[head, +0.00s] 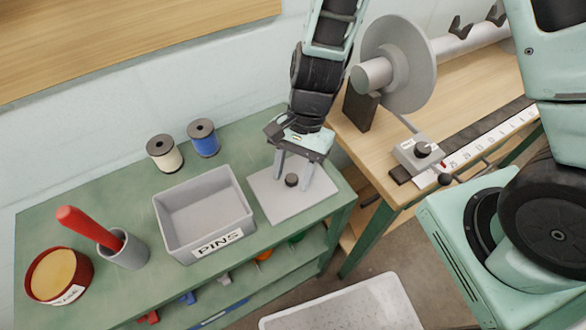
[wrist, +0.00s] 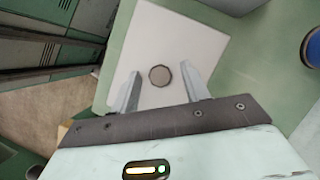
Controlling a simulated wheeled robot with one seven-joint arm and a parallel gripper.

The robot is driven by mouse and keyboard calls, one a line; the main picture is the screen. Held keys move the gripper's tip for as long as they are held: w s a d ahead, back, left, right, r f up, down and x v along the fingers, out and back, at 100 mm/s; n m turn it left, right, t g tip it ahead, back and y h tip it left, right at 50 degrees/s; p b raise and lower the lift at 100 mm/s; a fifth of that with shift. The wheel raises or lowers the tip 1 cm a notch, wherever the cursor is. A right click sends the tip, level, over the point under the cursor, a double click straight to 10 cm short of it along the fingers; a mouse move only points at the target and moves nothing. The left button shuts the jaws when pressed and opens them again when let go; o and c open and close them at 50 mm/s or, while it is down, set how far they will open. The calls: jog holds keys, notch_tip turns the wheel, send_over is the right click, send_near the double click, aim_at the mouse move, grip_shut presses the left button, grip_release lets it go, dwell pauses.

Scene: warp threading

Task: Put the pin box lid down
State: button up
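The pin box lid (head: 275,208) is a flat pale grey square with a dark round knob (head: 291,180). It lies flat on the green bench top, just right of the pin box. My gripper (head: 292,177) is above the lid with its fingers pointing down, one on each side of the knob. In the wrist view, the fingers (wrist: 160,88) are spread with clear gaps to the knob (wrist: 159,75), and the lid (wrist: 190,45) shows beneath. The open grey pin box (head: 171,228), labelled PINS, looks empty.
Cream (head: 164,154) and blue (head: 203,138) thread spools stand behind the pin box. A grey cup (head: 127,252) with a red-handled tool and a red round tub (head: 57,275) stand at left. A wooden table (head: 463,80) with a grey spool is at right.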

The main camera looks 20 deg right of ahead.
jog(key=shift+r, duration=0.15)
jog(key=p+v, duration=0.2)
jog(key=v, duration=1)
jog(key=s+r+n+t+h, duration=0.2)
jog(key=s+r+n, duration=0.6)
jog(key=s+n, duration=0.5)
jog(key=n+t, duration=0.1)
jog(key=n, duration=0.2)
jog(key=shift+a+r+n+h, duration=0.2)
jog(key=shift+n+h, duration=0.1)
jog(key=shift+h, duration=0.1)
